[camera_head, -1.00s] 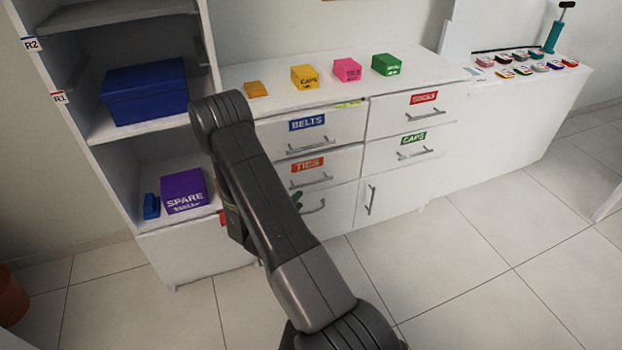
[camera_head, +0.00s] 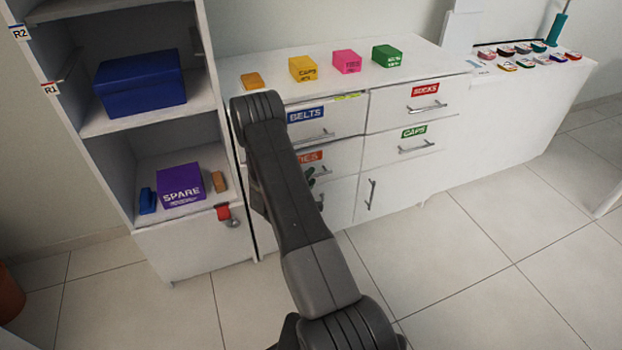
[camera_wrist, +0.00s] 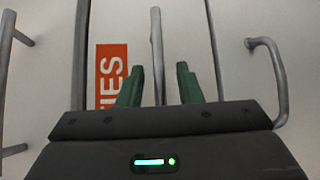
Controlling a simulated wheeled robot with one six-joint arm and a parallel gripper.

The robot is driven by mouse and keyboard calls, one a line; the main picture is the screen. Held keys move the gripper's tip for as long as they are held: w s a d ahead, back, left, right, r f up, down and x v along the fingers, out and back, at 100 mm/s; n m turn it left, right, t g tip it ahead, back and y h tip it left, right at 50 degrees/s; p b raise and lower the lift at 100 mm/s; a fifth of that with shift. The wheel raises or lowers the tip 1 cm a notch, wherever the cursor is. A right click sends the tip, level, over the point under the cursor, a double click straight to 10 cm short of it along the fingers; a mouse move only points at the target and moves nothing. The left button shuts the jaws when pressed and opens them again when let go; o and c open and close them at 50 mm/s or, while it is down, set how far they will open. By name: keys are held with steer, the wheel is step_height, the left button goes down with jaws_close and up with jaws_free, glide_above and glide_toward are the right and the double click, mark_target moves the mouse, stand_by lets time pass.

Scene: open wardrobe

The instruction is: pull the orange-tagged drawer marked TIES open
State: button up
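The TIES drawer carries an orange label (camera_head: 314,156), partly hidden behind my arm in the head view. Its front looks flush with its neighbours. In the wrist view the TIES label (camera_wrist: 110,76) lies left of a metal bar handle (camera_wrist: 156,40). My gripper (camera_wrist: 159,68) has two green fingers spread apart, with the handle between them in the picture. I cannot tell whether the fingers touch it or reach around it. In the head view only a bit of green finger (camera_head: 310,174) shows beside the TIES handle (camera_head: 323,171).
The BELTS drawer (camera_head: 335,122) is above, SOCKS (camera_head: 403,98) and CAPS (camera_head: 392,150) drawers to the right. Another handle (camera_wrist: 275,75) stands close on the right in the wrist view. An open shelf unit (camera_head: 185,255) is left. The floor in front is clear.

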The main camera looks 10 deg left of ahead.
steer(key=shift+w+d, duration=0.1)
steer(key=shift+w, duration=0.35)
jaws_close()
